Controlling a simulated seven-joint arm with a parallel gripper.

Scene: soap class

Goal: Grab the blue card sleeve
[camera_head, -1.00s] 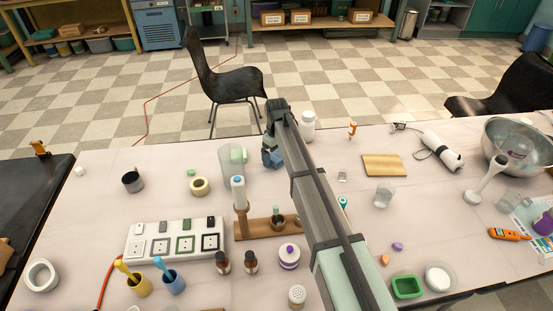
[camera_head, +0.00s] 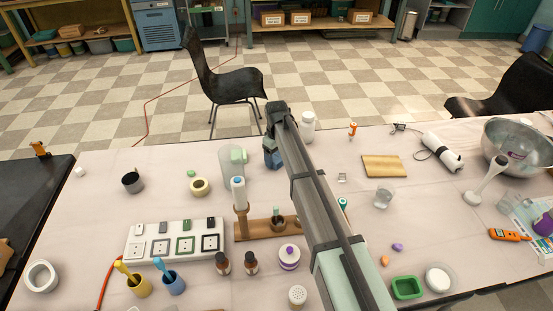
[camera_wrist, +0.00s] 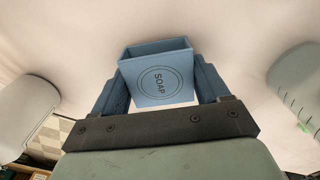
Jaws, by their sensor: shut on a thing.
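The blue card sleeve (camera_wrist: 157,79) is a light blue open-ended box with a round "SOAP" print, seen in the wrist view between my two fingers. My gripper (camera_wrist: 160,92) is shut on it, one finger against each side. In the head view my gripper (camera_head: 273,153) is at the far end of my arm, near the back edge of the table. The sleeve is mostly hidden by the gripper and arm there. Whether it touches the table is hard to tell.
A tall translucent greenish beaker (camera_head: 229,158) stands just left of my gripper, and a white bottle (camera_head: 308,127) just right. A wooden rack (camera_head: 262,227) lies nearer. A wooden board (camera_head: 384,166) is farther right. The table's back edge is close behind my gripper.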

